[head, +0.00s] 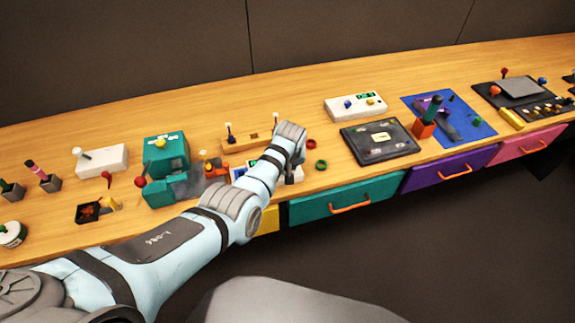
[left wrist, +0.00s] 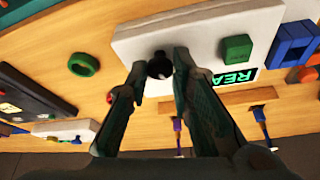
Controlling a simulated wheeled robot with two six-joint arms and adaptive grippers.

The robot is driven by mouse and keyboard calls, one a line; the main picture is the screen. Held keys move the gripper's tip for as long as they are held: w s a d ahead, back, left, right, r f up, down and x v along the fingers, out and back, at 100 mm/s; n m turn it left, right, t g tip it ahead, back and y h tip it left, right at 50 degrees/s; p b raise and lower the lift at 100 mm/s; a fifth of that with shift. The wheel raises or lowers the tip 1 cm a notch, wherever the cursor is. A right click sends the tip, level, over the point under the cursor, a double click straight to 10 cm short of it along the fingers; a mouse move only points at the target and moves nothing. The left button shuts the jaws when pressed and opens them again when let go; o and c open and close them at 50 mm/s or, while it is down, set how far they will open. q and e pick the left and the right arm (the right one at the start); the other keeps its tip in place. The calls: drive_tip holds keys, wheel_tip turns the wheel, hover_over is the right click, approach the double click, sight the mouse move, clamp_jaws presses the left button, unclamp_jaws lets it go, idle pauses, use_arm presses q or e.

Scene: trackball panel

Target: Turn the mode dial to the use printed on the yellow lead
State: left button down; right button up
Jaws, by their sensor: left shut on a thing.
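A white panel (left wrist: 205,35) fills the top of the left wrist view; in the head view my left arm covers much of it and a white edge shows (head: 296,174). It bears a black round knob (left wrist: 160,64), a green knob (left wrist: 237,48) and a green display (left wrist: 236,78) with partly hidden letters. My left gripper (left wrist: 160,68) is shut on the black knob, one finger on each side. In the head view its fingers are hidden behind my wrist. I cannot pick out the mode dial or yellow lead with certainty. My right gripper is not in view.
A red ring (head: 311,144) and a green ring (head: 321,165) lie right of the panel. A dark tray (head: 365,150) stands further right. A teal machine (head: 167,155) stands left of the panel. A wooden bar (head: 240,141) with pegs lies behind. Drawers (head: 346,198) line the bench front.

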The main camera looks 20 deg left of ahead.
use_arm(q)
drive_tip(key=shift+d+f+n+y+b, duration=0.1)
drive_tip(key=shift+f+n+y+b, duration=0.05)
drive_tip(key=shift+n+y+b, duration=0.3)
drive_tip(key=n+b, duration=0.3)
drive_tip(key=b, duration=0.1)
drive_tip(key=n+g+y+b, duration=0.1)
drive_tip(key=n+b, duration=0.2)
drive_tip(key=b, duration=0.1)
drive_tip(key=shift+w+d+y+b, duration=0.15)
drive_tip(key=shift+y+b, duration=0.1)
drive_tip(key=shift+b, duration=0.05)
drive_tip(key=shift+n+g+b, duration=0.3)
drive_tip(key=shift+n+b, duration=0.15)
drive_tip(key=shift+b, duration=0.15)
drive_tip(key=c, duration=1.4)
unclamp_jaws()
drive_tip(key=v, duration=1.2)
drive_tip(key=shift+w, duration=0.1)
